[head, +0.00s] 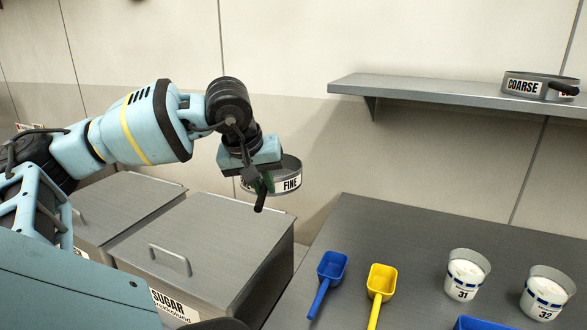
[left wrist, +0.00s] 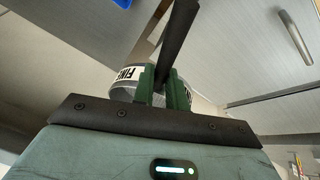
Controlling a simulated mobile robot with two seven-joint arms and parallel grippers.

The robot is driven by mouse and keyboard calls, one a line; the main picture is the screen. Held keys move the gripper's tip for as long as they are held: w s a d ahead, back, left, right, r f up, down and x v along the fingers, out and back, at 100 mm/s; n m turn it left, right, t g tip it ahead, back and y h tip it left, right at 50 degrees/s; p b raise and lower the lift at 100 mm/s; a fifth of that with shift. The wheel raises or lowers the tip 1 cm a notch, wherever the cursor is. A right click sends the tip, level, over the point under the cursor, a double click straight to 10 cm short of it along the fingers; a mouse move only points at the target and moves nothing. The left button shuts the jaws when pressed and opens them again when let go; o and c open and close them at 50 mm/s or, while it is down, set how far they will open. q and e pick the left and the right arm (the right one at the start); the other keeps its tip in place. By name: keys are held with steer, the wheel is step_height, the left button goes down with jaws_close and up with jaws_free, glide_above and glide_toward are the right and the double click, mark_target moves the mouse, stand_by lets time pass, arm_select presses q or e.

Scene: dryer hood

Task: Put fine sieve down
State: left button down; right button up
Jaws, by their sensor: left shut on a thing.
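The fine sieve (head: 290,181) is a round grey metal ring with a white label reading FINE and a black handle. My left gripper (head: 264,186) is shut on its handle and holds the sieve in the air, above and behind the closed sugar bin and left of the grey table. In the left wrist view, the green fingers of my left gripper (left wrist: 164,88) close around the black handle (left wrist: 178,35), with the sieve ring (left wrist: 122,80) partly hidden behind them. My right gripper is not in view.
A wall shelf (head: 430,91) holds the coarse sieve (head: 538,88) at its right end; its left part is bare. On the table (head: 400,232) are a blue scoop (head: 331,267), a yellow scoop (head: 381,282), and cups 31 (head: 466,274) and 32 (head: 546,292). The sugar bin (head: 215,240) stands left.

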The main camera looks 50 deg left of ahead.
arm_select(q)
steer(key=shift+d+f, duration=0.2)
steer(key=shift+f, duration=0.5)
steer(key=shift+d+f, duration=0.15)
steer(key=shift+f, duration=0.5)
